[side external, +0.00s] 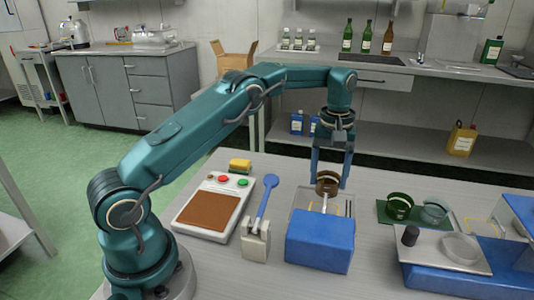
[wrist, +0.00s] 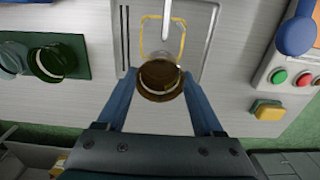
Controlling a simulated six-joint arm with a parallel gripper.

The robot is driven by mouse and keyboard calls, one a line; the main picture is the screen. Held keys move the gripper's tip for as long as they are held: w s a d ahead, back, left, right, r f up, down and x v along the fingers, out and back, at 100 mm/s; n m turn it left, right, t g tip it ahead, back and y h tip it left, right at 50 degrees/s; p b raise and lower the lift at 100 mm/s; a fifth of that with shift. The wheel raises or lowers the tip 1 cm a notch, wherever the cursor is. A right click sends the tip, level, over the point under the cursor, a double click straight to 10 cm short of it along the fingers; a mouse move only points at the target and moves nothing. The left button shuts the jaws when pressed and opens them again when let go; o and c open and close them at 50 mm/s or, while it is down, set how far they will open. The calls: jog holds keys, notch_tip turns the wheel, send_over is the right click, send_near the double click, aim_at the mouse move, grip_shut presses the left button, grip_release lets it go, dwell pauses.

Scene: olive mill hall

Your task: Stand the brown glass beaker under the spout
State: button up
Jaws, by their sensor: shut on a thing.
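The brown glass beaker (side external: 326,189) is between the fingers of my gripper (side external: 330,182), which is shut on it. In the wrist view my gripper (wrist: 160,76) has one finger on each side of the beaker (wrist: 161,82), and its open mouth shows. It looks about upright. The pale spout (side external: 324,203) reaches back from the blue machine (side external: 319,244), close to the beaker. I cannot tell the gap between the beaker's base and the plate.
A green mat (side external: 385,219) to the right carries a green beaker (side external: 399,206) and a clear one (side external: 433,212). A blue lever (side external: 267,196) and a button panel (side external: 211,211) with a yellow sponge (side external: 240,166) stand left. Another blue device (side external: 455,283) is at front right.

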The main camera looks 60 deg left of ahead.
aim_at(328, 178)
notch_tip(328, 178, down, 3)
jog(key=shift+f, duration=0.15)
jog(key=shift+s+d, duration=1)
jog(key=shift+s+d+f, duration=0.1)
jog(key=shift+f, duration=0.05)
dwell(0.4)
jog(key=o, duration=1.1)
jog(key=shift+w+a+r, duration=0.1)
jog(key=shift+r, duration=1.15)
jog(key=shift+w+a+r, duration=0.1)
jog(key=shift+a+r, duration=0.05)
jog(key=shift+r, duration=1.15)
jog(key=shift+w+a+r, duration=0.1)
jog(key=shift+r, duration=1.15)
